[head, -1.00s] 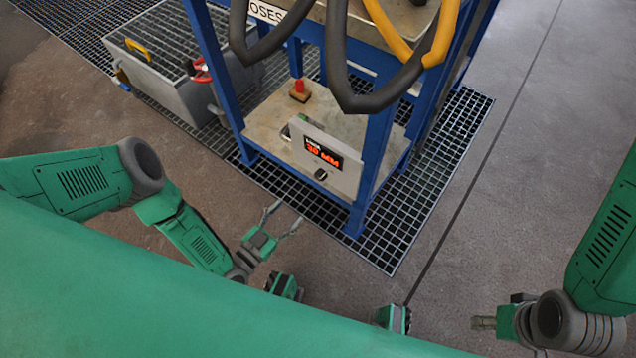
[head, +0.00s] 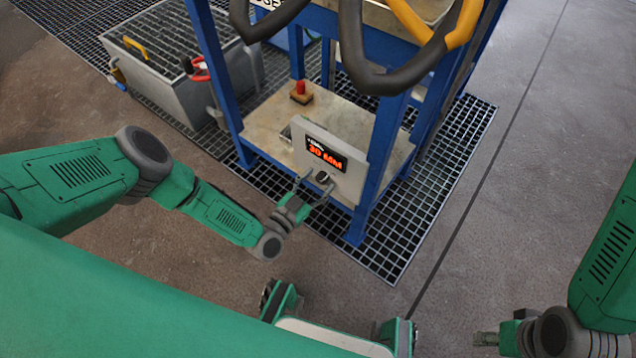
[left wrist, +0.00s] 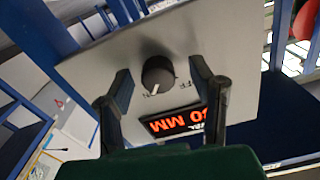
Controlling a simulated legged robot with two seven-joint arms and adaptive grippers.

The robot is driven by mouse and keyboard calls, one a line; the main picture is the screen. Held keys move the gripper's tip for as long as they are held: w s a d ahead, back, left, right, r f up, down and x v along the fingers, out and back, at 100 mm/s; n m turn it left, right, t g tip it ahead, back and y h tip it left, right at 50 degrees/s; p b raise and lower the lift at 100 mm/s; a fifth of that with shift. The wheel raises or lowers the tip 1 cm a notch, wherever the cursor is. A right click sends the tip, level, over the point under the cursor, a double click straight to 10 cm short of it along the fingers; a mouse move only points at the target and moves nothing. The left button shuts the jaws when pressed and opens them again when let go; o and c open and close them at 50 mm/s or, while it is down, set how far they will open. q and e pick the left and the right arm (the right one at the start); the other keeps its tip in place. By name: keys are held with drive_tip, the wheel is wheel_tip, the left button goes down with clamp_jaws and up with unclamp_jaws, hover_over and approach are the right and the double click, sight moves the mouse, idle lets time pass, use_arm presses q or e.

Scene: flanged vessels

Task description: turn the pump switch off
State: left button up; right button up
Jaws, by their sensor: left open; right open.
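The pump switch is a black rotary knob (head: 322,177) low on a grey panel (head: 352,181) with a red-lit display reading "30 MM". In the left wrist view the knob (left wrist: 158,74) has a white pointer mark and partly visible lettering beside it. My left gripper (head: 314,183) is open in front of the panel, with its fingers on either side of the knob. In the left wrist view its fingers (left wrist: 160,72) flank the knob with gaps; contact with the panel cannot be told. My right gripper (head: 487,339) is open and empty at the lower right, far from the panel.
The panel stands on the lower shelf (head: 262,130) of a blue frame. A red button on a small box (head: 301,93) sits behind it. Dark and yellow hoses (head: 375,75) hang above. A grey tank (head: 165,85) stands left. The floor at right is clear.

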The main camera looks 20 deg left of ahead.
use_arm(q)
drive_tip(key=shift+w+d, duration=0.1)
drive_tip(key=shift+d, duration=0.1)
drive_tip(key=c, duration=1.1)
